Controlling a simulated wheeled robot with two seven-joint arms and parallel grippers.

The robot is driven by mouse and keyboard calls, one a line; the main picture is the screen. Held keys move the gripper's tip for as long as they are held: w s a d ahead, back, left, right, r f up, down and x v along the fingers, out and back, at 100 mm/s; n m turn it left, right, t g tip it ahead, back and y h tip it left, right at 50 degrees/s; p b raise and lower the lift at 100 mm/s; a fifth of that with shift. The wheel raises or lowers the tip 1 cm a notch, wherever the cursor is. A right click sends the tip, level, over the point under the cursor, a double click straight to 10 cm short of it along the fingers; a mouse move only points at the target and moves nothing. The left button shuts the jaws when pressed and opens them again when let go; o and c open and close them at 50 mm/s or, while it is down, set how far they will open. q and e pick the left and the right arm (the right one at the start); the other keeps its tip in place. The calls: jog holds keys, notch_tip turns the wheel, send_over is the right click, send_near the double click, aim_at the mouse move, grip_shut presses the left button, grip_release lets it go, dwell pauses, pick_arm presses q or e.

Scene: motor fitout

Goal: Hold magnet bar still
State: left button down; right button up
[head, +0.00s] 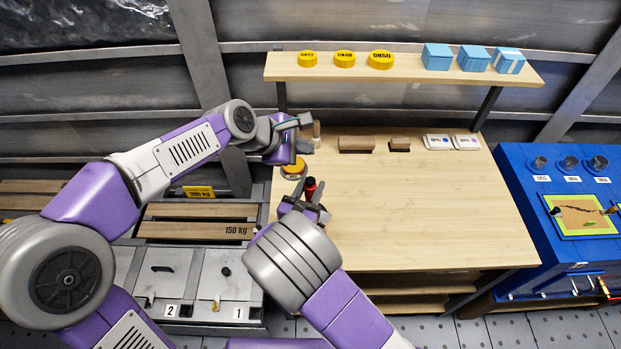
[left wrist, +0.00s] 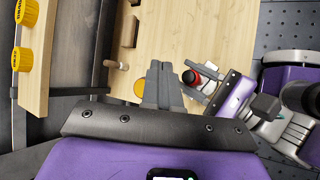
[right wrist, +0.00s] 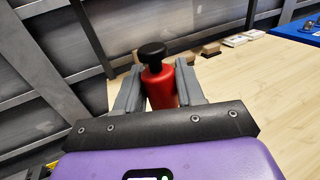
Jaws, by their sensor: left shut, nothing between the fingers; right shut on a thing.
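A red cylinder with a black top (head: 310,188) stands upright between the fingers of my right gripper (head: 305,205), near the table's left edge. It also shows in the right wrist view (right wrist: 160,87) and from above in the left wrist view (left wrist: 192,76). I cannot tell whether it is the magnet bar, and its lower end is hidden. My right gripper (right wrist: 160,100) is shut on it. My left gripper (head: 297,122) is shut and empty, above the table's back left part; its fingers meet in the left wrist view (left wrist: 163,85). It is apart from the cylinder.
A yellow disc (head: 293,172) lies on the wooden table (head: 420,215) close to both grippers. A small wooden peg (head: 317,130) and wooden blocks (head: 356,143) stand along the back. A shelf (head: 400,72) overhangs there. The table's middle and right are clear.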

aim_at(307, 183)
pick_arm(q)
jog(key=shift+s+d+r, duration=0.2)
jog(key=shift+d+r, duration=0.05)
jog(key=shift+r, duration=0.25)
jog(key=shift+s+d+r, duration=0.15)
jog(key=shift+d+r, duration=0.05)
jog(key=shift+r, duration=0.25)
jog(key=shift+f, duration=0.15)
jog(key=shift+f, duration=4.3)
jog(key=shift+f, duration=0.1)
jog(key=shift+f, duration=0.3)
jog(key=shift+f, duration=0.8)
jog(key=shift+r, duration=1.2)
